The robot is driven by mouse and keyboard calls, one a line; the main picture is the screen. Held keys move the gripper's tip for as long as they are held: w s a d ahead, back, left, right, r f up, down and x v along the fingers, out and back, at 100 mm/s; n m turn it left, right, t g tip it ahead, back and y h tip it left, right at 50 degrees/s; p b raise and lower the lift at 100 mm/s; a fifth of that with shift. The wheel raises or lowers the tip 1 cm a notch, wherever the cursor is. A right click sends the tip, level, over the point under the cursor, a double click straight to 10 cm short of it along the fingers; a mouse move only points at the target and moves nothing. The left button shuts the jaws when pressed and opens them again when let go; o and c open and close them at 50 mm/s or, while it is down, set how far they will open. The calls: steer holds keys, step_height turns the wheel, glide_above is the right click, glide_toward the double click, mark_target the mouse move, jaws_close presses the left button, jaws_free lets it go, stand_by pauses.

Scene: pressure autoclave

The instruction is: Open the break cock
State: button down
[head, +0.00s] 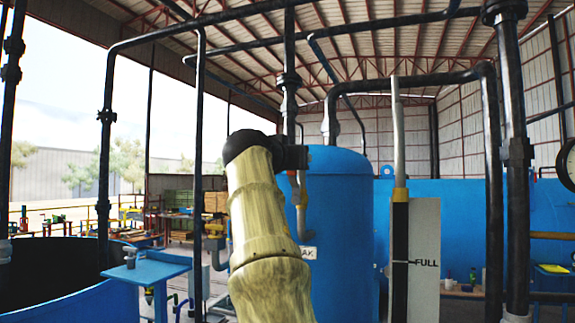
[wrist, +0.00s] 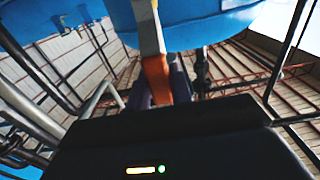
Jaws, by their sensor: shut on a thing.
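In the wrist view, an orange-brown handle (wrist: 155,72) with a pale grey bar above it stands just beyond my gripper's dark body. I take it to be the break cock's handle. My gripper (wrist: 167,90) is shut on it, though the palm hides most of the contact. In the head view, my arm reaches up to the blue tank (head: 340,215), whose label is partly covered and ends in "AK". My gripper (head: 293,158) shows there only as a dark shape by the pipe at the tank's left side. The cock's exact angle cannot be told.
A dark vertical pipe (head: 494,190) and a level gauge marked "FULL" (head: 425,262) stand right of the tank. An open blue vat (head: 75,303) is at the lower left, beside a small blue table (head: 150,268). Overhead pipes cross above my arm.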

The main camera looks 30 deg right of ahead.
steer(key=shift+w+f, duration=0.1)
steer(key=shift+f, duration=0.2)
steer(key=c, duration=1.4)
jaws_free()
steer(key=shift+o, duration=0.8)
steer(key=shift+r, duration=0.15)
steer(key=b+v, duration=0.6)
steer(key=v, duration=1.1)
steer(key=shift+s, duration=0.3)
